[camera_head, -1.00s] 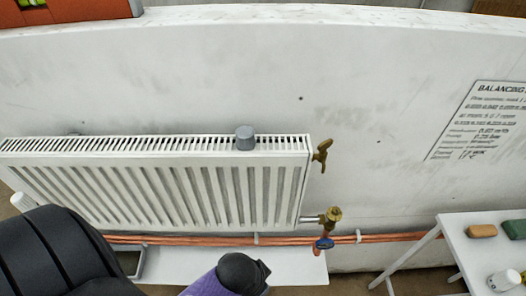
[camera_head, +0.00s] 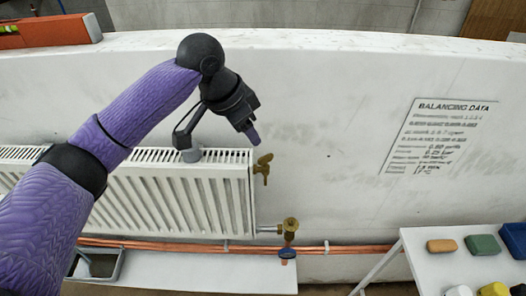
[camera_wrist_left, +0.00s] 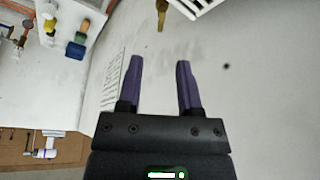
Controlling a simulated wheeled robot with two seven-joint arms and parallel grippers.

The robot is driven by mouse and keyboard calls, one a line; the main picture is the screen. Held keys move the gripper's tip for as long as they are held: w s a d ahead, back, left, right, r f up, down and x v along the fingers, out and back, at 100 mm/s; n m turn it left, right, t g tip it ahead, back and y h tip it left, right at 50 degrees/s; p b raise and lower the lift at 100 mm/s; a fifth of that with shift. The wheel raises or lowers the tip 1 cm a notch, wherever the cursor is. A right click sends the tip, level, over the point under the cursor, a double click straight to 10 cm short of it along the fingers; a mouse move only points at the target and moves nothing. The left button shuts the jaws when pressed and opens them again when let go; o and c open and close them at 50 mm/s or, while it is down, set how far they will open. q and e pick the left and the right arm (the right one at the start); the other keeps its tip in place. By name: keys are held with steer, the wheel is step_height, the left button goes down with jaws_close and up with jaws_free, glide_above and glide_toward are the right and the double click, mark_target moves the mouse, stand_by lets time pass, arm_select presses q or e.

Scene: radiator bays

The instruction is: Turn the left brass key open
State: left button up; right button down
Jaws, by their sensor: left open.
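A brass key (camera_head: 263,167) sits at the upper right end of the white radiator (camera_head: 180,200). It also shows at the top edge of the left wrist view (camera_wrist_left: 161,14), partly cut off, ahead of the finger gap. My left gripper (camera_head: 252,136) is above and slightly left of the key in the head view, apart from it. In the left wrist view its two purple fingers (camera_wrist_left: 159,64) are spread with nothing between them. My right gripper is in neither view.
A white bench (camera_head: 440,272) with coloured blocks and bottles stands at right.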

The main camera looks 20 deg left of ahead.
mark_target(265, 156)
arm_select(q)
steer(key=b+x, duration=0.1)
steer(key=x, duration=0.7)
steer(key=shift+w+d+f, duration=0.15)
steer(key=shift+w+f, duration=0.1)
steer(key=shift+f, duration=0.05)
steer(key=shift+w+f, duration=0.15)
steer(key=shift+f, duration=0.15)
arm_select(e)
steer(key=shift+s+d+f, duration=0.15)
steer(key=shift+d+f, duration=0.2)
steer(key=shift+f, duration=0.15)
